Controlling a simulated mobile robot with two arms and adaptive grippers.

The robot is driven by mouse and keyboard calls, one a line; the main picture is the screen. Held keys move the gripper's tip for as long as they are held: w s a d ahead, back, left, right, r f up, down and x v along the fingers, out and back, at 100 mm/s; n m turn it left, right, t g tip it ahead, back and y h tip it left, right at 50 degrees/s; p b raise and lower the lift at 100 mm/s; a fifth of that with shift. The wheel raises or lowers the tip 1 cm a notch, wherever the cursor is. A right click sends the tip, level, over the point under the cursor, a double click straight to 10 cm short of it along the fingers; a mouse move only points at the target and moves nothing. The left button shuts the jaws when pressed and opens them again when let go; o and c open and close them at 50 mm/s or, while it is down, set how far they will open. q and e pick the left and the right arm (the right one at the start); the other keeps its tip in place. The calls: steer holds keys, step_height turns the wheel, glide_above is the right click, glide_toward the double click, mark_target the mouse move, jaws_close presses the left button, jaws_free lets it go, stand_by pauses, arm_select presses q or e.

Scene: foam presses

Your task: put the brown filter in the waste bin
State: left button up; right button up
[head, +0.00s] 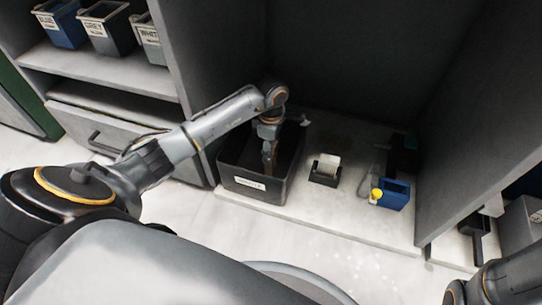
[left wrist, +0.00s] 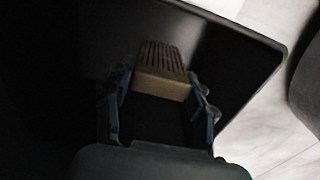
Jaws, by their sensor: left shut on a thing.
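The brown filter (left wrist: 163,72) is a ribbed block seen in the left wrist view. My left gripper (left wrist: 160,95) is shut on it, with a finger on each side. In the head view my left arm reaches over the dark waste bin (head: 249,190), which has a white label on its front. There the left gripper (head: 269,150) points down into the bin's opening, and the filter is hard to make out. The bin's rim (left wrist: 255,38) also shows in the left wrist view. My right gripper cannot be seen; only part of that arm shows at the lower right.
Right of the bin stand a small black holder with a white roll (head: 326,168) and a blue box with a yellow knob (head: 392,194). Dark panels rise behind and at the sides. Labelled bins (head: 106,30) sit on the upper left shelf, above a drawer (head: 125,135).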

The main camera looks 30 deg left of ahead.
mark_target(269, 171)
arm_select(q)
step_height(269, 171, down, 4)
steer(key=shift+r+b, duration=0.2)
steer(key=shift+b, duration=0.95)
steer(key=shift+r, duration=0.15)
steer(key=o, duration=1.6)
